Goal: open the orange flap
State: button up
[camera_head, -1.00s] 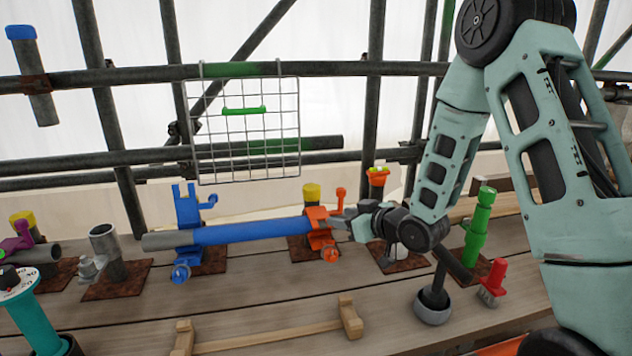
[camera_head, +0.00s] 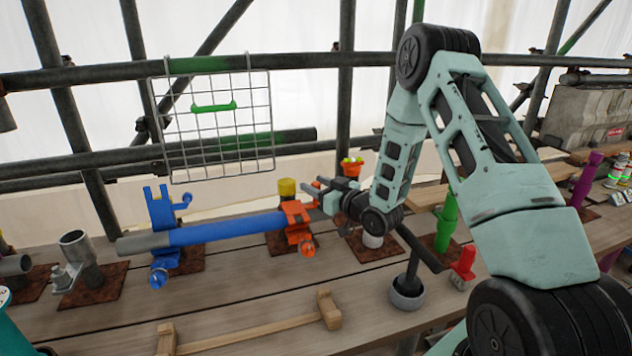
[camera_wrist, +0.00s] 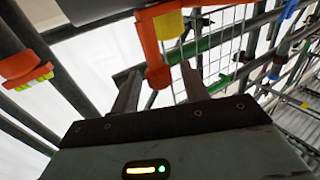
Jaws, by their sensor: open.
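The orange flap is part of the orange clamp (camera_head: 297,214) at the right end of the blue tube (camera_head: 225,230). My gripper (camera_head: 314,194) is just right of and above this clamp, with its fingers pointing left. In the wrist view, an orange lever-like part (camera_wrist: 152,45) reaches down to the space between the two fingertips of my gripper (camera_wrist: 160,72). The fingers are apart, with visible gaps to the orange part. Whether a finger touches it I cannot tell. In the head view, the gripper hides part of the clamp's right side.
A blue clamp (camera_head: 162,220) holds the tube's left part. A yellow-capped post (camera_head: 287,188) stands behind the orange clamp, and an orange-topped post (camera_head: 352,166) behind my gripper. A wire grid (camera_head: 220,125) hangs behind. A wooden handle (camera_head: 250,332) lies in front.

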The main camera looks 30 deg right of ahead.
jog(key=shift+w, duration=0.2)
grip_shut()
jog(key=shift+r, duration=0.1)
